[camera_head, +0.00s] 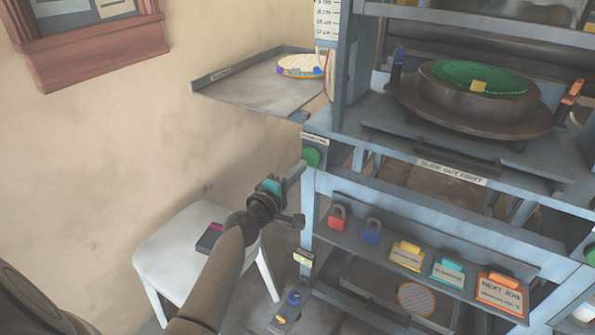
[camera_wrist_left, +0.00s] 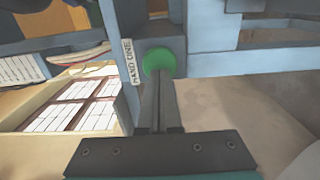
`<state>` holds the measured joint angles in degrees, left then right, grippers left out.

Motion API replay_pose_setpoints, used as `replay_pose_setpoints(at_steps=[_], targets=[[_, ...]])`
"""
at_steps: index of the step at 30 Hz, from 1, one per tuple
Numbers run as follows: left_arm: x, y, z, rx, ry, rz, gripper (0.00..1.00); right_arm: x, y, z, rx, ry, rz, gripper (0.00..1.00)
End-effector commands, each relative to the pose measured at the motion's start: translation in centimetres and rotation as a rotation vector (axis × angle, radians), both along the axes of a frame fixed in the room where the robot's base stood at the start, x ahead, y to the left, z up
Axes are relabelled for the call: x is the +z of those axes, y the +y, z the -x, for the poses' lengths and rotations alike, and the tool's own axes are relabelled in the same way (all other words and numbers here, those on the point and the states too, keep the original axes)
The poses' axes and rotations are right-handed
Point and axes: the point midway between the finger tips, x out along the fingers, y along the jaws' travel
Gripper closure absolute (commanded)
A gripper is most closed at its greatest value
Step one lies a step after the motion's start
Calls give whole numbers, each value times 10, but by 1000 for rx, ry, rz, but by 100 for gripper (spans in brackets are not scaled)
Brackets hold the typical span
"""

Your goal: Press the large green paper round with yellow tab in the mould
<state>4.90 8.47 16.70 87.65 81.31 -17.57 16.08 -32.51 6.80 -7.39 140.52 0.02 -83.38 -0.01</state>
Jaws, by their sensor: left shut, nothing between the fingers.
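The large green paper round (camera_head: 470,77) with its yellow tab (camera_head: 478,86) lies in the dark round mould (camera_head: 440,103) on the press, at upper right of the head view. My left gripper (camera_head: 302,166) is shut and empty. Its fingertips are at the green button (camera_head: 312,157) on the press's left front post. In the left wrist view the shut fingertips (camera_wrist_left: 160,84) overlap the lower edge of the green button (camera_wrist_left: 158,60), beside a label reading "HAND ONE" (camera_wrist_left: 130,61). I cannot tell whether they touch it. My right gripper is out of view.
A second green button (camera_head: 590,252) shows at the right edge. A "slide out first" label (camera_head: 451,173) is below the mould. A grey side tray (camera_head: 250,84) holds a pale round stack (camera_head: 301,65). A white stool (camera_head: 180,258) stands lower left. Padlocks and tags line the front ledge.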

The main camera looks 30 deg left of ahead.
Motion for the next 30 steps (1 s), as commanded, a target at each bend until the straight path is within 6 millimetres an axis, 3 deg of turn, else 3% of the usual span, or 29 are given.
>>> replay_pose_setpoints(at_steps=[30], targets=[[0, 0, -26, 0, 0, -1, 100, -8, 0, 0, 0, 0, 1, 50]])
